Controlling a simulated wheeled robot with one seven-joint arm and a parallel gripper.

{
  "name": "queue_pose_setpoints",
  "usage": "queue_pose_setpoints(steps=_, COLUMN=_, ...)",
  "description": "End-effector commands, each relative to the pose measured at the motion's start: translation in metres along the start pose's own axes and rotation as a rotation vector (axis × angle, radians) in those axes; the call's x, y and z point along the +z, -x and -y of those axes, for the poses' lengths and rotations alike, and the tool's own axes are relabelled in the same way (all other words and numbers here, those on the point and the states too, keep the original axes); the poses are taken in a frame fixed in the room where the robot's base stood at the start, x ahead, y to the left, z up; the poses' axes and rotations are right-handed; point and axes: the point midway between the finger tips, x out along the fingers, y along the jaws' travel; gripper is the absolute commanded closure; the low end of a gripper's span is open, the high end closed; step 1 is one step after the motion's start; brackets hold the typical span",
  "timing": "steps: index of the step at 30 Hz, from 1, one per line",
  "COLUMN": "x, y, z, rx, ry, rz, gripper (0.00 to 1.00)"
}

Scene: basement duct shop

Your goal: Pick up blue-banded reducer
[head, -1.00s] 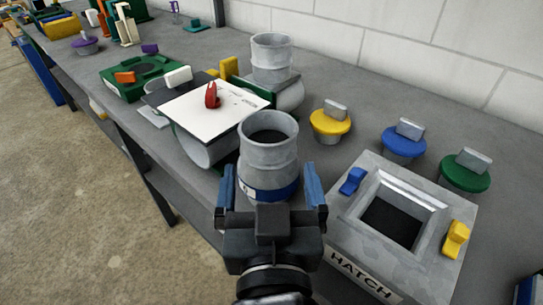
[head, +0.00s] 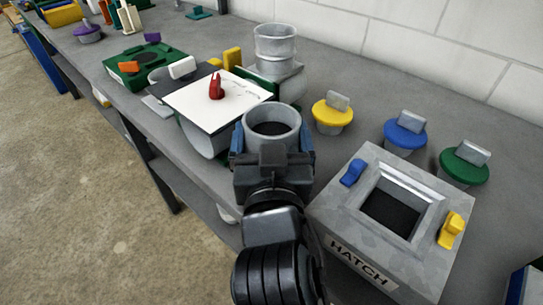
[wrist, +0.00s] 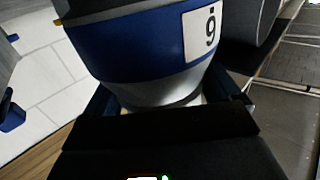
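The blue-banded reducer (head: 272,126) is a grey metal collar with an open, dark top. It stands upright at the bench's front edge, left of the hatch box. In the wrist view its blue band (wrist: 140,48) fills the upper middle, with a white label marked like a 6 or 9. My gripper (head: 272,148) is level around it, one blue finger on each side. The fingers look spread, with the reducer between them; the fingertips are partly hidden, so contact is not clear. The palm hides the reducer's lower part in the head view.
The hatch box (head: 345,212) stands close on the right. A white sheet (head: 235,104) with a red clip (head: 215,86) lies close behind left. Another grey reducer (head: 275,45) stands farther back. Yellow (head: 333,112), blue (head: 405,133) and green (head: 464,168) lids sit behind right.

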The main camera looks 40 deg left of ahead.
Motion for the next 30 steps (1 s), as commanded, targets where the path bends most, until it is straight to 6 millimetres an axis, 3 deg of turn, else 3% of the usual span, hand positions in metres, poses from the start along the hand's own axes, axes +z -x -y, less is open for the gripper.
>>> queue_pose_setpoints(steps=2, x=0.0001, y=0.0001, z=-0.0001, rx=0.000, ry=0.000, rz=0.000, gripper=0.19)
queue_pose_setpoints(steps=18, x=-0.0001, y=0.0002, z=-0.0003, rx=0.000, ry=0.000, rz=0.000, gripper=0.70)
queue_pose_setpoints(steps=30, x=-0.0091, y=0.0000, z=-0.0003, rx=0.001, ry=0.000, rz=-0.005, gripper=0.71)
